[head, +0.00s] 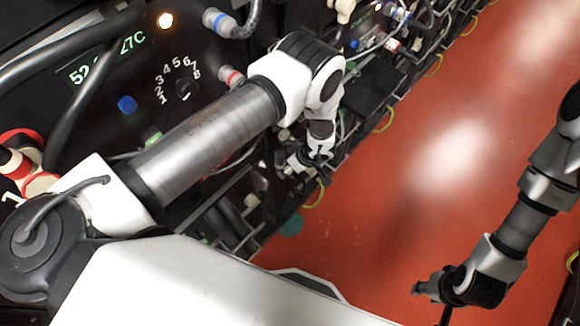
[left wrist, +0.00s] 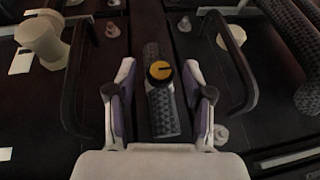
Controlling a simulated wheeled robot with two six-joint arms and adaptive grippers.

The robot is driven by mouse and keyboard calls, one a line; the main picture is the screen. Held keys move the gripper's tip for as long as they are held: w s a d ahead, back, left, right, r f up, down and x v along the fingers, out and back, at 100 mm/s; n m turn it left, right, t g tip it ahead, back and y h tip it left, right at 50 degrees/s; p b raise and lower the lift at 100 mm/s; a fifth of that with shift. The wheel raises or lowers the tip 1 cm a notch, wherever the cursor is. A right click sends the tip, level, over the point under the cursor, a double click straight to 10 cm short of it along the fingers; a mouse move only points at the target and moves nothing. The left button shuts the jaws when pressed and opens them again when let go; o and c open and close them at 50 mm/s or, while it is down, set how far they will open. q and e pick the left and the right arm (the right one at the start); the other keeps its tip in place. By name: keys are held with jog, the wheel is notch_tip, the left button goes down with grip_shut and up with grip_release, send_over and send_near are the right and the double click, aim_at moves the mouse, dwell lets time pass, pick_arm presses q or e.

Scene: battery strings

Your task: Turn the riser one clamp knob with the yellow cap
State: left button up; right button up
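In the left wrist view, a dark knob with a cross-hatched grip (left wrist: 163,112) carries a round yellow cap (left wrist: 160,70) with a dark mark on it. My left gripper (left wrist: 158,78) is open, with one finger on each side of the knob and visible gaps between. In the head view, my left gripper (head: 305,160) is at the face of the dark equipment row, small and partly mixed with the hardware; the yellow cap cannot be made out there. My right gripper (head: 430,293) is over the red floor at the lower right, away from the equipment; its finger opening is unclear.
Dark handles stand left (left wrist: 75,75) and right (left wrist: 235,60) of the knob. A pale round fitting (left wrist: 40,40) is at the upper left. In the head view, a numbered dial (head: 184,90) and cables line the equipment. The red floor (head: 400,190) is clear.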

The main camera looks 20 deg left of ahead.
pick_arm(q)
grip_shut()
jog(key=g+b, duration=0.1)
jog(key=g+y+b, duration=0.1)
jog(key=b, duration=0.1)
jog(key=g+b, duration=0.1)
jog(key=b, duration=0.1)
jog(key=shift+w+d+m+g+y, duration=0.1)
jog(key=shift+w+m+g+y, duration=0.2)
jog(key=shift+m+g, duration=0.1)
jog(key=shift+o, duration=1.8)
grip_release()
jog(key=v, duration=0.7)
jog(key=shift+r, duration=0.15)
jog(key=shift+d, duration=0.15)
